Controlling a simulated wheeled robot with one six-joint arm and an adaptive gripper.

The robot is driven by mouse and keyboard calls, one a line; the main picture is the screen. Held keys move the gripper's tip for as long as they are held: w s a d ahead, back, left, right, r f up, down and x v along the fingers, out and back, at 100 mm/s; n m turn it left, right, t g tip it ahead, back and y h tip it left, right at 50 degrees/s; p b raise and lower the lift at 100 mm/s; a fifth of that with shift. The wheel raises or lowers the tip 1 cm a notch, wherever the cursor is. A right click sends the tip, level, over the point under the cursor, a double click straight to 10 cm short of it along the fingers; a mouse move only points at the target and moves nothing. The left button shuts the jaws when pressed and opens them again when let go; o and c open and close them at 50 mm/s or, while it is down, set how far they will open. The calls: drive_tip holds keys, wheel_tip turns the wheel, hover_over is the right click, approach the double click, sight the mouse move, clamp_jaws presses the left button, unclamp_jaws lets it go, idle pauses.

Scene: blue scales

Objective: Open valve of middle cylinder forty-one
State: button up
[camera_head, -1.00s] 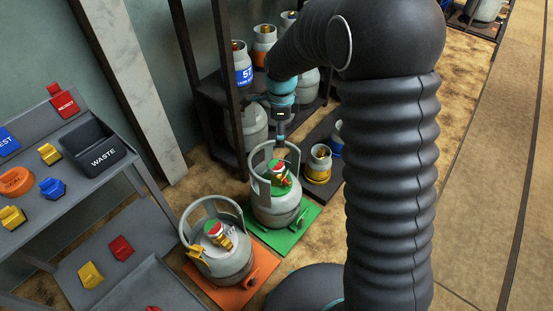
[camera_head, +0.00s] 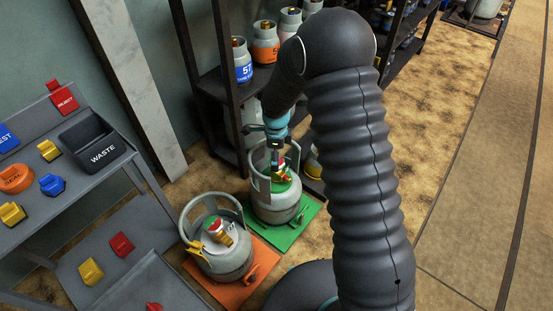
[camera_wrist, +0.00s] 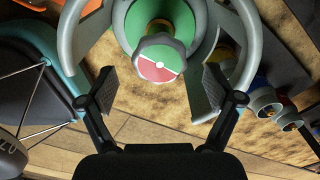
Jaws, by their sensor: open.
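A grey gas cylinder (camera_head: 275,207) with a round collar stands upright on a green mat, between two others. Its number is not readable. Its valve knob (camera_head: 281,167), red, white and green, sits inside the collar and is partly hidden by my gripper (camera_head: 274,155). In the wrist view, the valve knob (camera_wrist: 158,62) shows its red and green face with a white band. My gripper (camera_wrist: 160,90) is open, its two fingers apart on either side just below the knob in the picture, with nothing held.
The cylinder's collar (camera_wrist: 72,35) rings the valve closely. Another cylinder (camera_head: 228,262) stands on an orange mat in front left. A dark shelf (camera_head: 228,120) with several small cylinders is behind. A grey bench (camera_head: 70,205) with a waste bin (camera_head: 90,145) is at left.

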drive_tip(key=shift+f, duration=0.9)
drive_tip(key=c, duration=1.1)
drive_tip(key=shift+c, duration=0.2)
